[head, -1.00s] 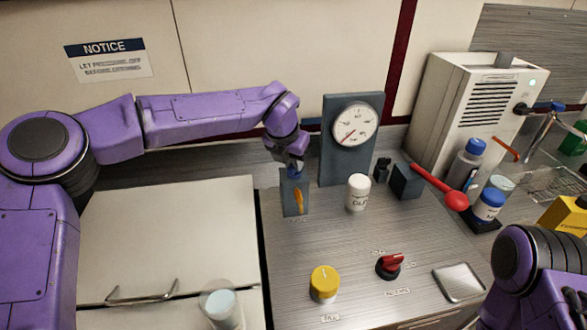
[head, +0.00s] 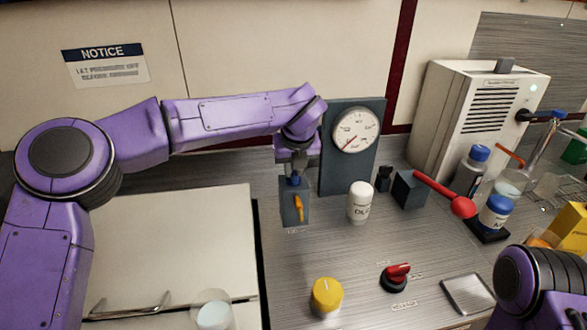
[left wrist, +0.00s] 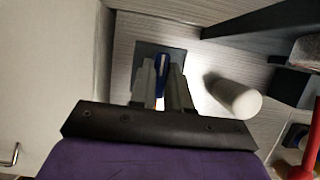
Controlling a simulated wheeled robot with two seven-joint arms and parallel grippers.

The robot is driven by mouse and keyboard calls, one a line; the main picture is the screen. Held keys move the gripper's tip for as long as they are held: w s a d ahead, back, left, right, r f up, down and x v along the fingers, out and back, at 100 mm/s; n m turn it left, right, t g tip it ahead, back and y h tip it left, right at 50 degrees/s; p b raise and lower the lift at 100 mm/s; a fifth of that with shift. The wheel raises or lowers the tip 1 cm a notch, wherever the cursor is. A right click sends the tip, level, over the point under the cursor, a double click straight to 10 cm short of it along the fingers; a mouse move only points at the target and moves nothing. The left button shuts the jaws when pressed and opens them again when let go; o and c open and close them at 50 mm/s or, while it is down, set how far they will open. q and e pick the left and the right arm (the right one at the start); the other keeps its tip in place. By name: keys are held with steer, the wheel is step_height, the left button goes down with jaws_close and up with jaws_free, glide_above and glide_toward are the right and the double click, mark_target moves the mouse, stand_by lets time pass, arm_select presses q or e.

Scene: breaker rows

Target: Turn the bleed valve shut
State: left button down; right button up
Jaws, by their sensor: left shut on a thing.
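A dark grey block (head: 288,215) stands upright on the bench, with an orange piece (head: 299,207) on its front and a blue handle (head: 293,182) at its top. I take this for the bleed valve; the small label below it is unreadable. My left gripper (head: 294,172) points down from above and is shut on the blue handle. In the left wrist view the blue handle (left wrist: 161,66) lies between the two grey fingers (left wrist: 160,85). The fingers partly hide it. My right gripper is out of view; only part of its arm shows at lower right.
A gauge panel (head: 340,165) stands right behind the block, with a white bottle (head: 360,203) to the right. A red-knobbed lever (head: 440,190) is farther right. A yellow knob (head: 327,296) and a red switch (head: 396,277) sit in front. Bench between is clear.

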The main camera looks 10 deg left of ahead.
arm_select(q)
steer(key=shift+s+d+f, duration=0.1)
steer(key=shift+f, duration=0.05)
steer(key=c, duration=1.1)
jaws_free()
steer(key=shift+s, duration=0.15)
steer(key=b+v, duration=0.1)
steer(key=v, duration=1)
